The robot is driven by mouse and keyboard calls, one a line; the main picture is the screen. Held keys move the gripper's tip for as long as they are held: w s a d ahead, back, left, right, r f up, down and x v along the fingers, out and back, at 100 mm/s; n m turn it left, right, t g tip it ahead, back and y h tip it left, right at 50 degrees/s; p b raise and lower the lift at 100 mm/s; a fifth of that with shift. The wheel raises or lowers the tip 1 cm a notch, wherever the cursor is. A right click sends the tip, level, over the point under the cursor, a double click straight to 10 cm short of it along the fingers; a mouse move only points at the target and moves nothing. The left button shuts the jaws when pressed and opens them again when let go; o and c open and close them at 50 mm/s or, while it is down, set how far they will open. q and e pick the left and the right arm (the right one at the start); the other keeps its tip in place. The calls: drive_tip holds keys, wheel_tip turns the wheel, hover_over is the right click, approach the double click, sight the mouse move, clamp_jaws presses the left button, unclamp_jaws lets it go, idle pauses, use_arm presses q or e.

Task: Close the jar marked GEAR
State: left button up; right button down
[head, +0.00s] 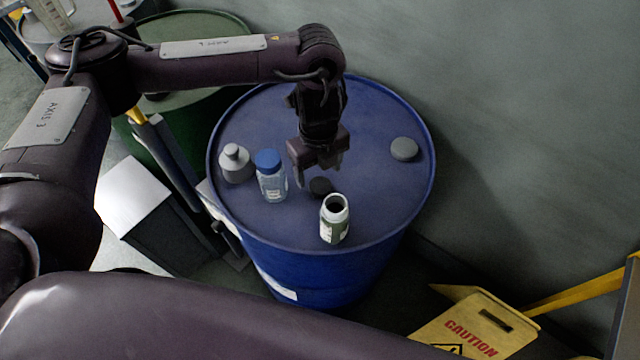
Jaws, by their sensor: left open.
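An open jar (335,228), white-rimmed with a greenish label, stands upright near the front of the blue drum's top. Its dark mouth faces up, and I cannot read its marking. A dark round lid (320,187) lies flat just behind it. A grey round lid (404,149) lies at the right of the drum top. My left gripper (319,174) points down, open and empty, above and slightly behind the dark lid, apart from the open jar. My right gripper is not in view.
A clear jar with a blue cap (268,158) and a grey bottle (235,165) stand at the drum's left. The blue drum (370,105) has free room at its back and right. A green drum (215,30) and a yellow caution sign (465,328) stand on the floor.

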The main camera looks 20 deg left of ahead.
sight(320, 184)
use_arm(q)
wheel_tip(320, 184, down, 5)
drive_tip(key=shift+w+d+f, duration=0.1)
drive_tip(key=shift+w+f, duration=0.05)
idle(0.4)
drive_tip(key=c, duration=1)
drive_tip(key=shift+r, duration=0.6)
drive_tip(key=shift+r+p, duration=0.75)
drive_tip(key=shift+r, duration=8.75)
